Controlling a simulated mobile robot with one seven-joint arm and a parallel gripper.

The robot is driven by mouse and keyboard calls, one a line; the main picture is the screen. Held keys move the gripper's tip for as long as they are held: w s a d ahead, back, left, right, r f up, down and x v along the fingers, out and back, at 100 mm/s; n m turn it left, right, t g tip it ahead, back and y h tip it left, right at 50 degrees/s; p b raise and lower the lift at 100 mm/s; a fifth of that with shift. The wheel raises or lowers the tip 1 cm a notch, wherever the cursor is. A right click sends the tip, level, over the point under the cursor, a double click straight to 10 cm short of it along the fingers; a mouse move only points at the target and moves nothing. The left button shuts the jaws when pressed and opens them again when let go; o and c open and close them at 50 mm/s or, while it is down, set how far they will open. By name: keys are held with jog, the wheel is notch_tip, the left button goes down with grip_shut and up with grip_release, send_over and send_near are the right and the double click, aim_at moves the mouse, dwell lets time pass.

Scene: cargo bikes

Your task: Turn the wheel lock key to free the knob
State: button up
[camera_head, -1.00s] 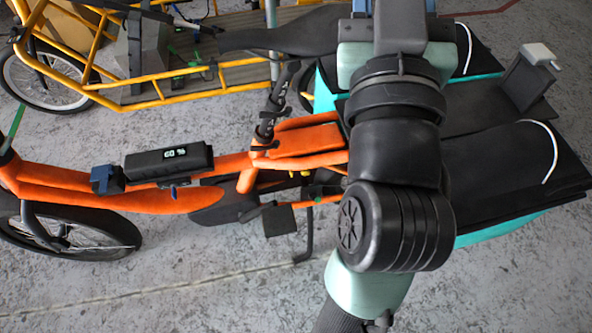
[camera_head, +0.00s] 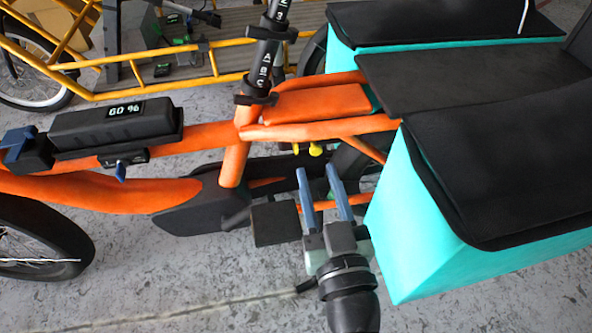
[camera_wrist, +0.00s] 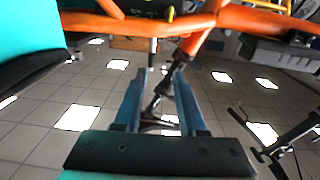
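Two small yellow parts (camera_head: 316,150) show under the orange frame, in front of the rear wheel, in the head view. They may be the wheel lock's key and knob, but I cannot tell which is which. My gripper (camera_head: 318,170) is open, with its two blue fingers apart and pointing up the picture, just below the yellow parts. It looks empty. The wrist view shows the open fingers (camera_wrist: 159,74) below the orange frame, with dark bike parts beyond them.
The orange frame (camera_head: 325,128) passes above my gripper. A turquoise pannier (camera_head: 400,235) with a black cover stands close on the right, and a black pedal (camera_head: 276,223) on the left. A battery (camera_head: 118,125) with a blue key (camera_head: 120,172) below it sits farther left. A yellow cargo bike (camera_head: 100,88) stands behind.

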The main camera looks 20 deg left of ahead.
jog(key=b, duration=0.2)
send_near(296, 150)
jog(key=v, duration=0.3)
jog(key=b+x, duration=0.2)
jog(key=x, duration=1.1)
grip_shut()
